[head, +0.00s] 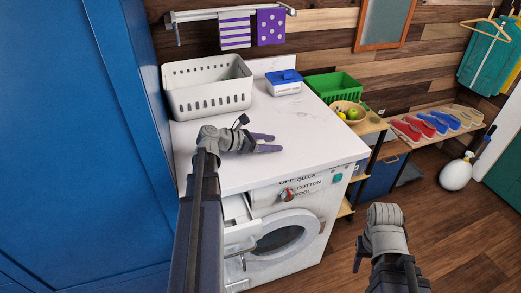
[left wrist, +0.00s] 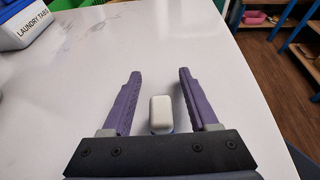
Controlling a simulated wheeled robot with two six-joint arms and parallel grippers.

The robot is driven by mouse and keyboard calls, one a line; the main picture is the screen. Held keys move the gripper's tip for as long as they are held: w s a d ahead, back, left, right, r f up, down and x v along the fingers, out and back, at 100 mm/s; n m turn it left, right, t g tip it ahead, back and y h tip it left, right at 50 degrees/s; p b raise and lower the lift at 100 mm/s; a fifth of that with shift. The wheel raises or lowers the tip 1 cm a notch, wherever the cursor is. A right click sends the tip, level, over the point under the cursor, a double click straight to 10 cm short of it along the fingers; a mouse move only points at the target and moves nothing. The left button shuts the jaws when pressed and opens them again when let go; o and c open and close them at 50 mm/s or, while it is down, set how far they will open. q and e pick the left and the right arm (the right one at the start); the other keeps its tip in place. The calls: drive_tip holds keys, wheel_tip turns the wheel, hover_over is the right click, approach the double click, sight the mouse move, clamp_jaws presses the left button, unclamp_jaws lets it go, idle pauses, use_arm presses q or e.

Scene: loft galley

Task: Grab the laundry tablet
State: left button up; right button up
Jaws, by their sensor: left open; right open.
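The laundry tablet (left wrist: 161,112) is a small white block with a bluish lower edge, lying on the white countertop. In the left wrist view it is between the two purple fingers of my left gripper (left wrist: 160,75), near their base, with a gap on each side. My left gripper also shows in the head view (head: 271,143), open, low over the counter. I cannot make out the tablet in the head view. My right gripper (head: 385,232) is open and empty, over the floor to the right of the washer; its fingers are mostly hidden.
A white tub with a blue lid (head: 285,84), labelled as laundry tabs, stands at the back of the counter (head: 320,135). A white basket (head: 207,97) is at the back left. A green crate (head: 333,87) and a fruit bowl (head: 349,112) stand right. The washer drawer (head: 237,209) is open.

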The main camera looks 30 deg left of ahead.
use_arm(q)
clamp_jaws()
idle(0.5)
